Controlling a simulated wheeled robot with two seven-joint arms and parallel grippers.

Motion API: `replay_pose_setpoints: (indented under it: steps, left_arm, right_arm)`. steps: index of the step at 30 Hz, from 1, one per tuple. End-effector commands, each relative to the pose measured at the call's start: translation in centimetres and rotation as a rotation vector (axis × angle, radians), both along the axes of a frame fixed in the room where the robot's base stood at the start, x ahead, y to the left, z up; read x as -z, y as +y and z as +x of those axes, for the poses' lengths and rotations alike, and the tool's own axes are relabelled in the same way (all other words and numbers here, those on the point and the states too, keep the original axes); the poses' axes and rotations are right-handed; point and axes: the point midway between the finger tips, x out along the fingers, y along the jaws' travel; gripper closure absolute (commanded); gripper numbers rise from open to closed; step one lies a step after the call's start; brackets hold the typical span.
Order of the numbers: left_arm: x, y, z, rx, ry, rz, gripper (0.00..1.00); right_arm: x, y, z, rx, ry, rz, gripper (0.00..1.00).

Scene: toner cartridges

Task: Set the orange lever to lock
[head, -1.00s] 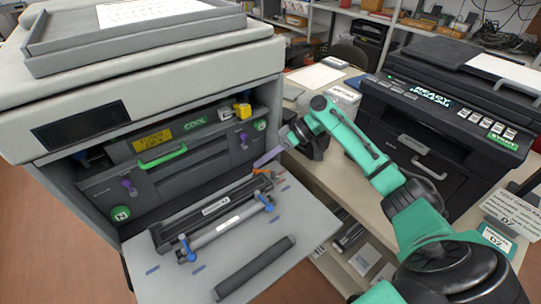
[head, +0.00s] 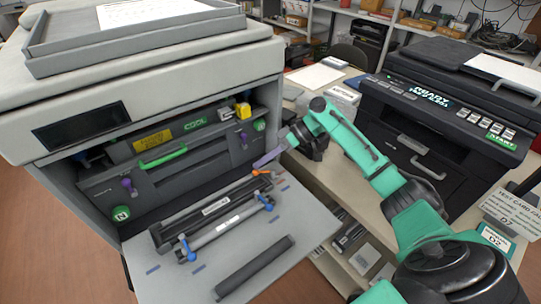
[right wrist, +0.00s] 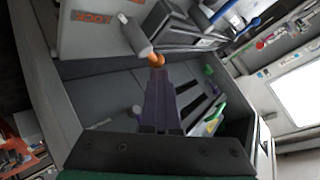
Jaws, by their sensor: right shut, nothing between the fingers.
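The small orange lever (head: 262,172) is at the right end of the long dark unit (head: 181,227) on the printer's lowered front door. In the right wrist view its orange end (right wrist: 156,60) shows at the fingertips, near a grey cylinder. Orange LOCK lettering (right wrist: 94,18) is on the grey surface above left. My right gripper (head: 257,165) is shut and empty, with its purple-grey fingers beside the lever. Whether they touch it I cannot tell. My left gripper is not in view.
The lowered door (head: 312,222) carries a roller with blue levers (head: 222,230) and a loose dark cylinder (head: 254,268). The open bay has a green handle (head: 162,156) and purple knobs. A second black printer (head: 425,120) stands at right.

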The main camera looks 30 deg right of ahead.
Motion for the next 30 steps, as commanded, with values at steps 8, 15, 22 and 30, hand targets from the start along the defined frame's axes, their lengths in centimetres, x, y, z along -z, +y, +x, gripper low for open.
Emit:
replay_pose_setpoints:
  steps: [8,15,22,30]
  left_arm:
    - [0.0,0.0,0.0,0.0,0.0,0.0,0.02]
    - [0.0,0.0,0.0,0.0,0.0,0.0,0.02]
    - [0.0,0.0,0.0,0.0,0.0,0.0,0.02]
    - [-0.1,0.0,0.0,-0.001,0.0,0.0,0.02]
  right_arm:
    - [0.2,0.1,-0.1,-0.002,0.005,0.0,1.0]
    - [0.2,0.1,-0.1,-0.002,0.005,0.0,1.0]
    - [0.2,-0.2,-0.1,-0.002,0.005,-0.002,1.0]
    - [0.1,-1.5,-0.4,0.001,0.002,-0.002,1.0]
